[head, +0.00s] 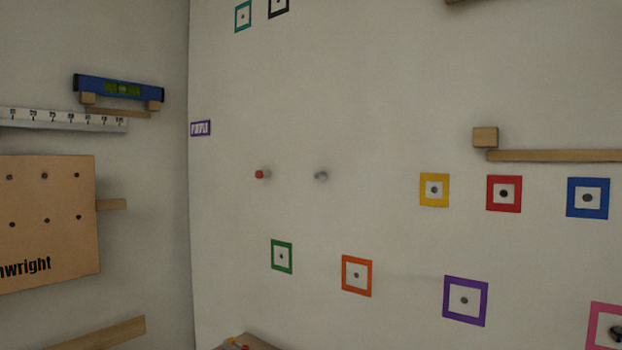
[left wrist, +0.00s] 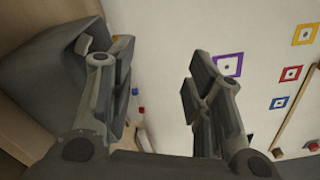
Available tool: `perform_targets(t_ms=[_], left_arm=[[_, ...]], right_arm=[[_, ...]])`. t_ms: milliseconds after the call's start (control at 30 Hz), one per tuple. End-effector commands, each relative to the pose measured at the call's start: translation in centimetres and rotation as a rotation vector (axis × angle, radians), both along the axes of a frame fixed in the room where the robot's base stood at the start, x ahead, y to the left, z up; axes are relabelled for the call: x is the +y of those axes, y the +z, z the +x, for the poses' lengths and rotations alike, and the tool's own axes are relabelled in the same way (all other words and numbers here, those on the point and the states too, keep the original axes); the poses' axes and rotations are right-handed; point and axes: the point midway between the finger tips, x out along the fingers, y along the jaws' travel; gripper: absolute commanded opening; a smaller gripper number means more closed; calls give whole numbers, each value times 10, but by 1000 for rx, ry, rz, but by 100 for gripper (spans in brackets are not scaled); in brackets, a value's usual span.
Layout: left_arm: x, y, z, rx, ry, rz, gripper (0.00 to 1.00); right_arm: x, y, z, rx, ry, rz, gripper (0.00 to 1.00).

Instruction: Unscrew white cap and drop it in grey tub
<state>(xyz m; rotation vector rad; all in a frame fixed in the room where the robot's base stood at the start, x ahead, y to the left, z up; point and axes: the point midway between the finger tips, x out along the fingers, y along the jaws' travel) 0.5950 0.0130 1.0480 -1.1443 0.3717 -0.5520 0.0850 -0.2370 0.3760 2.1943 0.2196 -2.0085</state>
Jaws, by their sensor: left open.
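A small pale grey-white knob (head: 321,176) sticks out of the wall in the head view; it is too small to tell whether it is a cap on a stem. A similar stub with a red end (head: 261,174) is to its left. My left gripper (left wrist: 160,68) is open in the left wrist view, with nothing between its fingers, facing the wall. A large dark grey box-like shape (left wrist: 48,65) is at the upper left there; it may be the grey tub, but I cannot tell. No gripper shows in the head view.
Coloured square frames with dark centres, such as the purple one (head: 465,300), dot the wall. A wooden ledge (head: 555,156) and block (head: 485,137) stick out at right. A pegboard (head: 45,220) and blue level (head: 119,89) are on the left wall. Wall around the knobs is bare.

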Motion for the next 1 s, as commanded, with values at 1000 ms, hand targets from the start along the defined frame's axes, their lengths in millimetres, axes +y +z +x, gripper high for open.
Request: perform_targets(t_ms=[1000], left_arm=[[70,0,-97,0,-1,0,46]], right_arm=[[2,0,2,-2,-1,3,46]])
